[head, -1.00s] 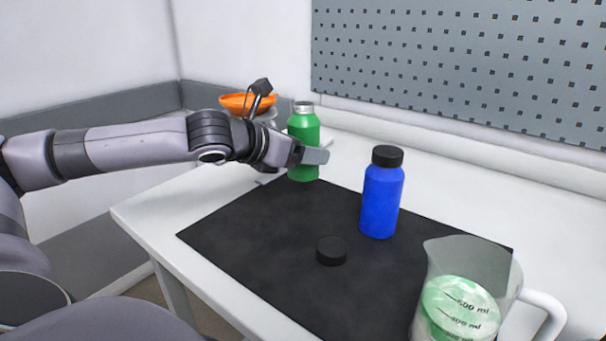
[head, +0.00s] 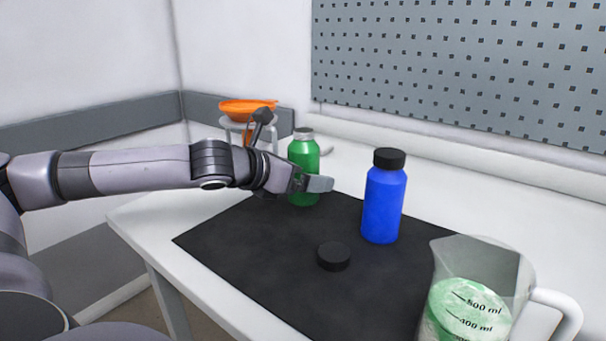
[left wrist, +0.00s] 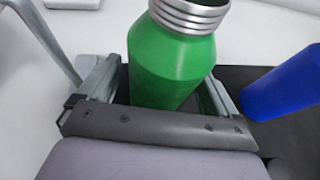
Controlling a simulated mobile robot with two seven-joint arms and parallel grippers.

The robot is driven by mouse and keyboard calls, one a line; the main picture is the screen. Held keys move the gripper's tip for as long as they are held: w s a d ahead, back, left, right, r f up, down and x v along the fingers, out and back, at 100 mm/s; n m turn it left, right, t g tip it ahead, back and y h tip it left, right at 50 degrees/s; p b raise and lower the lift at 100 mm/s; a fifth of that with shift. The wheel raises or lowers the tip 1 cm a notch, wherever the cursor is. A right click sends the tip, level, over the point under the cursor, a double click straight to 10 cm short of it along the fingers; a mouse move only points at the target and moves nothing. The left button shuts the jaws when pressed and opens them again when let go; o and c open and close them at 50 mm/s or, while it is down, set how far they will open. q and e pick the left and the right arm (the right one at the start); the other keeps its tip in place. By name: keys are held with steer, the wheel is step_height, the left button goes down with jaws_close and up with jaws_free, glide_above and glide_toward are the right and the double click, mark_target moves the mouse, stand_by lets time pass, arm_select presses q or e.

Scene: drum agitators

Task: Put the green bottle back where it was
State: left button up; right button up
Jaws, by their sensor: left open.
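The green bottle (head: 303,155) stands upright at the back left of the black mat, with its bare metal threaded neck uncapped. It also shows in the left wrist view (left wrist: 172,68). My left gripper (head: 312,184) is open, low around the bottle's body, with one finger on each side. In the left wrist view the fingers (left wrist: 160,88) flank the bottle; whether either touches it I cannot tell. The bottle's lower part is partly hidden by the gripper. My right gripper is not in view.
A blue bottle (head: 383,205) with a black cap stands right of the gripper. A loose black cap (head: 333,256) lies on the mat (head: 260,265). A measuring jug (head: 480,270) stands front right. An orange funnel (head: 247,108) on a stand is behind my arm.

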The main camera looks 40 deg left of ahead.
arm_select(q)
steer(key=shift+r, duration=0.2)
steer(key=v, duration=1)
steer(key=shift+s+a+r+p, duration=0.1)
steer(key=shift+s+p, duration=0.25)
steer(key=shift+p, duration=0.05)
steer(key=shift+s+r, duration=0.2)
steer(key=shift+s, duration=0.35)
